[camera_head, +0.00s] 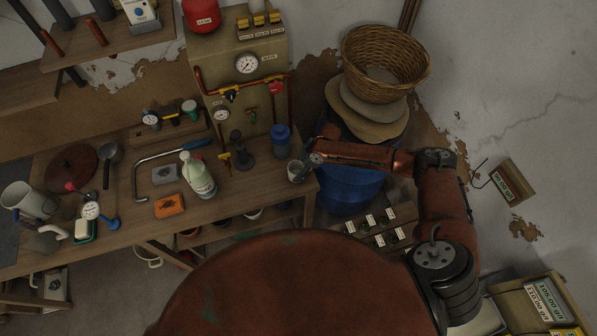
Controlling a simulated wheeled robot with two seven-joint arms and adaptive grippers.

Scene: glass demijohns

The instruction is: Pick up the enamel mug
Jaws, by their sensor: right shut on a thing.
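A small pale grey-white mug (296,171), which I take to be the enamel mug, is at the right end of the wooden workbench (245,185). My right gripper (307,163) reaches it from the right and is shut on its right side. The mug looks upright. I cannot tell whether its base touches the bench or is just above it. The fingertips are small and dark here, and they hide part of the mug's right side. My left gripper is not in view.
A blue cylinder (281,139) and a dark weight-like object (239,146) stand behind and left of the mug. A white bottle (198,176) stands farther left. A blue barrel (345,190) is below my right forearm. The bench just left of the mug is clear.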

